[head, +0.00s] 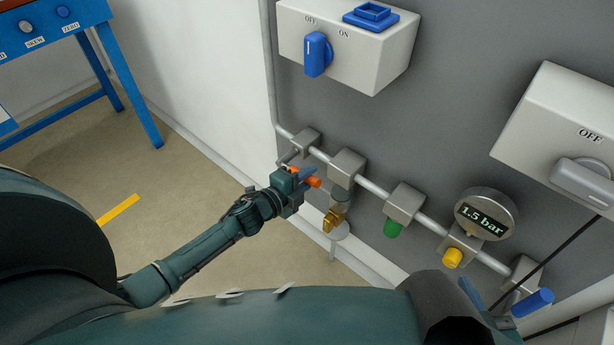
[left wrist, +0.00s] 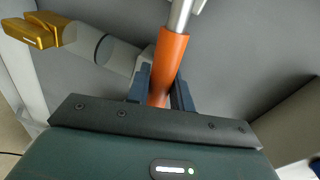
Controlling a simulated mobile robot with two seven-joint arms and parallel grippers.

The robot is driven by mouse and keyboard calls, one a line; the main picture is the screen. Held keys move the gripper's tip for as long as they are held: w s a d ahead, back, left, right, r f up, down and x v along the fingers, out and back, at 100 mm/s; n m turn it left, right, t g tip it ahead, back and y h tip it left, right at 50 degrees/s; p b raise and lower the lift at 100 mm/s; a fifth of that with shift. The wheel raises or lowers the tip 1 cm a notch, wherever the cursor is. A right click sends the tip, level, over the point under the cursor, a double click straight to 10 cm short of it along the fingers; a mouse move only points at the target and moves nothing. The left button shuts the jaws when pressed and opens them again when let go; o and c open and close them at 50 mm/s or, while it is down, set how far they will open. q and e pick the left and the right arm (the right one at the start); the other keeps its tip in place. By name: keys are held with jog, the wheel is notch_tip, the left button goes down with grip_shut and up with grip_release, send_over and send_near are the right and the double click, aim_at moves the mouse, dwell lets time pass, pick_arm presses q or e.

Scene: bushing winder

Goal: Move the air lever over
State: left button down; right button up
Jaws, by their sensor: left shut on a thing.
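The air lever (head: 313,182) has an orange grip and hangs off the valve at the upper left end of the grey pipe. My left gripper (head: 306,175) is shut on this orange grip, with its dark blue fingers on either side. In the left wrist view the orange grip (left wrist: 168,62) runs up between the fingers (left wrist: 161,92) to a bare metal rod. The far part of the lever is partly hidden by my gripper in the head view. My right gripper (head: 487,296) shows only in part at the lower right, near a blue-handled valve.
Along the pipe (head: 375,188) sit a brass tap (head: 332,217), a green knob (head: 392,228), a gauge reading 1.5 bar (head: 485,215), a yellow knob (head: 453,257) and a blue handle (head: 532,302). A switch box (head: 390,50) is above.

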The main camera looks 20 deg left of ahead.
pick_arm(q)
jog(key=shift+f, duration=0.15)
jog(key=c, duration=1.5)
grip_release()
jog(key=shift+o, duration=1.1)
pick_arm(e)
jog(key=shift+s, duration=0.1)
pick_arm(q)
jog(key=p+v, duration=0.2)
jog(key=v, duration=1.1)
pick_arm(e)
jog(key=r, duration=0.1)
jog(key=d+r+m, duration=0.1)
jog(key=shift+s+d+r, duration=0.1)
jog(key=shift+s+r, duration=0.15)
jog(key=shift+r, duration=0.05)
pick_arm(q)
jog(key=shift+s, duration=0.1)
